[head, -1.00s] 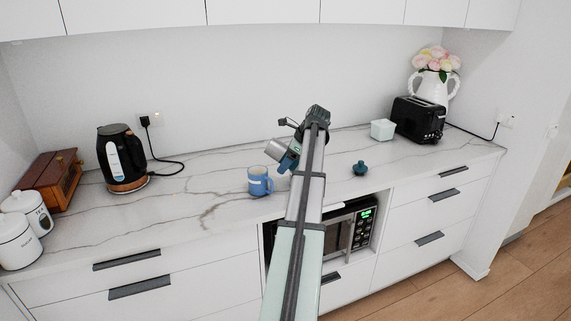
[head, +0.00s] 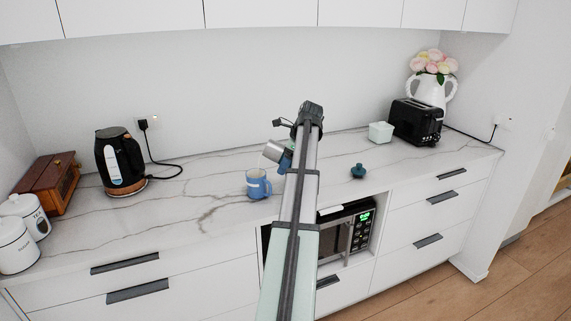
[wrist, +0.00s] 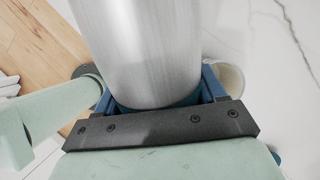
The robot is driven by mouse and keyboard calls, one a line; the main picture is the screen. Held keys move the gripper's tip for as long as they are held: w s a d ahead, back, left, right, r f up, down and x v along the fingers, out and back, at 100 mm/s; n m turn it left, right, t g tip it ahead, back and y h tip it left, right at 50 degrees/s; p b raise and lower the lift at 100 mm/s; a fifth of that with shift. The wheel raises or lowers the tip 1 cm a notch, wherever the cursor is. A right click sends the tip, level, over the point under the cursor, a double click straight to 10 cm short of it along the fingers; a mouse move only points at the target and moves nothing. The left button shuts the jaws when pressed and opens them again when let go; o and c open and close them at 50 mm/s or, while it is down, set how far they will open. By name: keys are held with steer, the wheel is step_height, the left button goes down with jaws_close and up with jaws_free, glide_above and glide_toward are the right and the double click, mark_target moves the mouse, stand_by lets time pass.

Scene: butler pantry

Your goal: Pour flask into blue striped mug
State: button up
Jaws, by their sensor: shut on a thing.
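The blue mug (head: 256,187) stands upright on the counter, its handle towards the right. Any stripes are too small to make out. My gripper (head: 288,159) is shut on the silver flask (head: 273,151), just above and right of the mug in the head view. The flask is tilted, its silver end pointing left, and is apart from the mug. In the wrist view the flask (wrist: 138,45) fills the middle between the blue fingers. A pale round rim (wrist: 236,76), apparently the mug's, shows partly hidden at its right. The flask's contents are not visible.
A small dark teal item (head: 358,171) sits right of my arm. A black kettle (head: 120,160) stands left. The counter (head: 190,195) between kettle and mug is clear.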

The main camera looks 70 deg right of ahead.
steer(key=shift+s+r+g+h, duration=0.2)
steer(key=shift+r+g+h, duration=0.1)
steer(key=shift+r+g, duration=1.1)
stand_by(2.8)
steer(key=shift+f, duration=0.3)
stand_by(3.1)
steer(key=shift+f+t, duration=0.7)
steer(key=shift+w+f+t+y, duration=0.25)
steer(key=shift+f+t+y, duration=0.25)
steer(key=shift+t, duration=0.4)
